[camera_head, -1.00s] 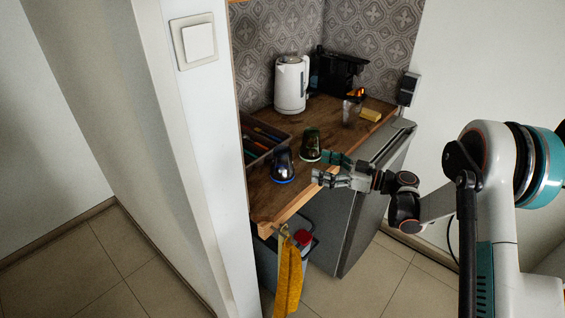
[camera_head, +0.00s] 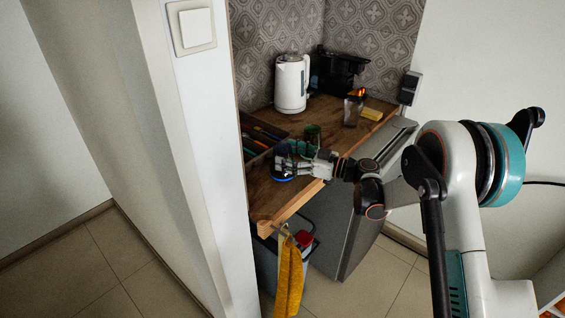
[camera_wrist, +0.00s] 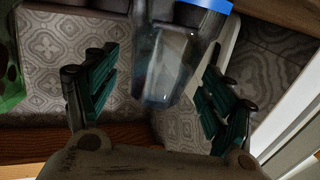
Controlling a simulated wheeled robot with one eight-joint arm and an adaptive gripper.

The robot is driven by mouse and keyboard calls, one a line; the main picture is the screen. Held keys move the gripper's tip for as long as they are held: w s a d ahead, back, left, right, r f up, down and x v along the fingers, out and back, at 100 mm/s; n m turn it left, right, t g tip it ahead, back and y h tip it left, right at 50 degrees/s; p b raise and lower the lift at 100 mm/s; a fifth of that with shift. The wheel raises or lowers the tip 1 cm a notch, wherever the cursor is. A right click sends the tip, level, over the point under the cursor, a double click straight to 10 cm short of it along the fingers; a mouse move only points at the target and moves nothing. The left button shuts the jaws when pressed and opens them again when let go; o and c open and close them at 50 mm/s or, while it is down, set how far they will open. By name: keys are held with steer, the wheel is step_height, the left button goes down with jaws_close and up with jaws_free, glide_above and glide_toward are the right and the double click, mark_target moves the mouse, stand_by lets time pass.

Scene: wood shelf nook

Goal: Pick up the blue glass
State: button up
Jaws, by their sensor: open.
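The blue glass (camera_head: 283,179) stands on the wooden counter near its front left part, with its blue base showing below my gripper (camera_head: 290,157). The fingers hide most of its upper part in the head view. In the wrist view the clear glass (camera_wrist: 172,65) with its blue band at the top of the picture lies between the two green-padded fingers of my gripper (camera_wrist: 160,64). The fingers are spread, with a visible gap on each side of the glass.
A green glass (camera_head: 312,132) stands just behind my gripper and shows at the left of the wrist view (camera_wrist: 9,75). A dark cutlery tray (camera_head: 257,140) is to the left. A white kettle (camera_head: 291,84), another glass (camera_head: 351,112) and a yellow sponge (camera_head: 372,114) are farther back.

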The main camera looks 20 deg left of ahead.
steer(key=shift+a, duration=1.05)
steer(key=c, duration=1.3)
